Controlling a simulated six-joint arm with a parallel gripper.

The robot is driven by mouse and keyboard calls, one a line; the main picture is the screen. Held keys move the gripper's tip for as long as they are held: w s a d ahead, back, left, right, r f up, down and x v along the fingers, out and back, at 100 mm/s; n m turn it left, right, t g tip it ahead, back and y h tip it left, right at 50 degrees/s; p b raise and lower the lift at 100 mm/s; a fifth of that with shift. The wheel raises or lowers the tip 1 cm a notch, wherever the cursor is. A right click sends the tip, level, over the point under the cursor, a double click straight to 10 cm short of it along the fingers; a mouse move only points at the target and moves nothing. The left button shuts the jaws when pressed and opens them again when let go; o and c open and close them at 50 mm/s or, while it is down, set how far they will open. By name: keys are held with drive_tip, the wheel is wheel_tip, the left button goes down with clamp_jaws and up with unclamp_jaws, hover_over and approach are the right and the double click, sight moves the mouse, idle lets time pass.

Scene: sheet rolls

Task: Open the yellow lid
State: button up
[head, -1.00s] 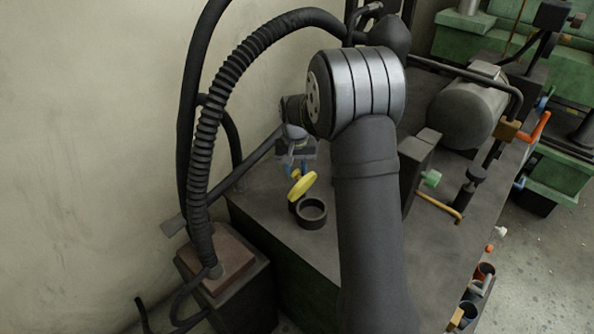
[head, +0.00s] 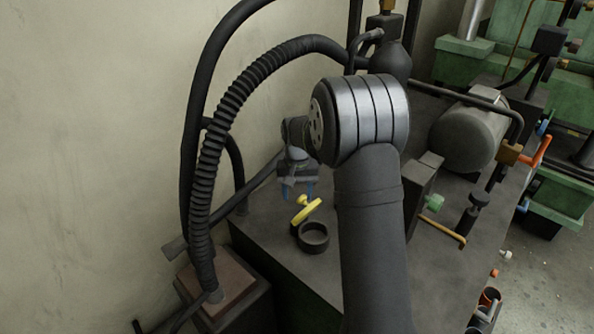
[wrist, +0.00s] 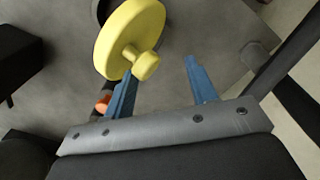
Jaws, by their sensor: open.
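The yellow lid (head: 311,210) is tilted up at the left and back of a dark round cup (head: 314,247), whose opening shows. The lid's small yellow knob (head: 302,200) points up and left. My gripper (head: 298,195) is open just above and behind the knob, with blue fingers apart and nothing held. In the wrist view, the lid (wrist: 128,32) and its knob (wrist: 146,65) lie near the left fingertip of my gripper (wrist: 160,67). Whether finger and knob touch cannot be told. The cup is mostly hidden behind the lid there.
The cup stands on a dark bench top (head: 365,265). A ribbed black hose (head: 205,150) arches at the left. A grey cylinder tank (head: 468,138), a green knob (head: 434,203) and a yellow bent handle (head: 443,232) are at the right. Bare bench surrounds the cup's front.

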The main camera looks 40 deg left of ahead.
wheel_tip(320, 180, up, 16)
drive_tip(key=shift+r, duration=0.15)
idle(0.7)
wheel_tip(320, 180, down, 17)
drive_tip(key=shift+f, duration=0.2)
idle(0.4)
drive_tip(key=shift+r, duration=0.15)
